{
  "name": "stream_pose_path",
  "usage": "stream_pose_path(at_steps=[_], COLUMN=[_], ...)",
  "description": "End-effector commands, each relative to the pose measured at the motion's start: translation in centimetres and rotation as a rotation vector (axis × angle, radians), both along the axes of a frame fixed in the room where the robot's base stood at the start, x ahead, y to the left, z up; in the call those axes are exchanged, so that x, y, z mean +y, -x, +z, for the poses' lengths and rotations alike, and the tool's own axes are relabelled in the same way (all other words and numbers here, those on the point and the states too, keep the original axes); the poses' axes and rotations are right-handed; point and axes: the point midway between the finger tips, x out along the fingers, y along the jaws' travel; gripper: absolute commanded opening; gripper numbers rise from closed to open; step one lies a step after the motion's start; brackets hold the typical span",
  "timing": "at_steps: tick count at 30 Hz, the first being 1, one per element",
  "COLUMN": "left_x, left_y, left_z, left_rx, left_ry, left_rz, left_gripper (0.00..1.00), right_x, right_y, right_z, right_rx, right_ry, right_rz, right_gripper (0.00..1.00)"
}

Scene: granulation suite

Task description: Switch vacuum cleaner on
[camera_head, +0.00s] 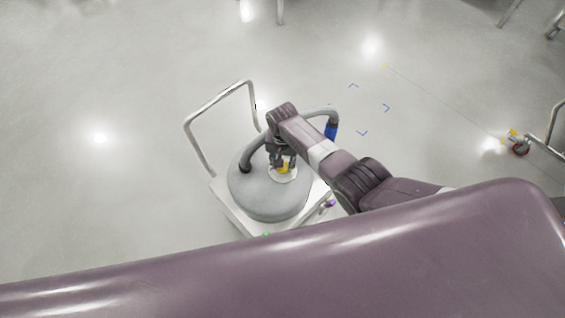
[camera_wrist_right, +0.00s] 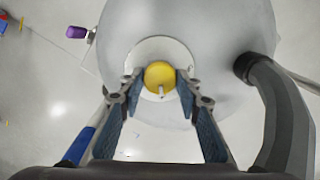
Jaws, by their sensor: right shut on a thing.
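The vacuum cleaner (camera_head: 262,200) is a grey rounded drum on a white wheeled cart, in the middle of the head view. On its top is a yellow knob (camera_wrist_right: 159,75) on a pale round plate (camera_wrist_right: 146,52); a bit of the yellow also shows in the head view (camera_head: 283,168). My right gripper (camera_head: 283,163) reaches down over the drum. In the right wrist view its two fingers (camera_wrist_right: 160,78) stand on either side of the knob and are shut on it. A small pale pointer shows on the knob. My left gripper is not in view.
A grey hose (camera_wrist_right: 275,105) rises from the drum beside my gripper and has a blue end (camera_head: 331,131). A metal push handle (camera_head: 218,105) stands at the cart's far left. Open floor surrounds the cart. Another wheeled frame (camera_head: 549,135) stands at the far right.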

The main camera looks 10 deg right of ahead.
Motion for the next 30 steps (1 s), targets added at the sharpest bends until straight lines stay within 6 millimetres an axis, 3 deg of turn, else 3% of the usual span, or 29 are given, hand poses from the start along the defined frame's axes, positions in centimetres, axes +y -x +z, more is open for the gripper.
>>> stream_pose_path(at_steps=[12, 13, 17, 30], left_x=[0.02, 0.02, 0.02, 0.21], left_y=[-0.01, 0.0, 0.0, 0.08], left_z=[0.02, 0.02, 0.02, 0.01], left_rx=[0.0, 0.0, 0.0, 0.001], left_ry=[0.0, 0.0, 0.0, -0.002], left_rz=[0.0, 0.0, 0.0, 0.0], left_gripper=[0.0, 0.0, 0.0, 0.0], right_x=[-0.02, -0.02, -0.03, 0.02], right_y=[-0.13, -0.13, -0.11, -0.15], right_z=[0.07, 0.08, 0.07, 0.59], right_rx=[-0.002, -0.003, -0.002, -0.004], right_ry=[0.0, 0.0, 0.0, -0.001], right_rz=[-0.009, -0.009, -0.008, -0.007], right_gripper=[0.07, 0.33, 0.48, 0.49])
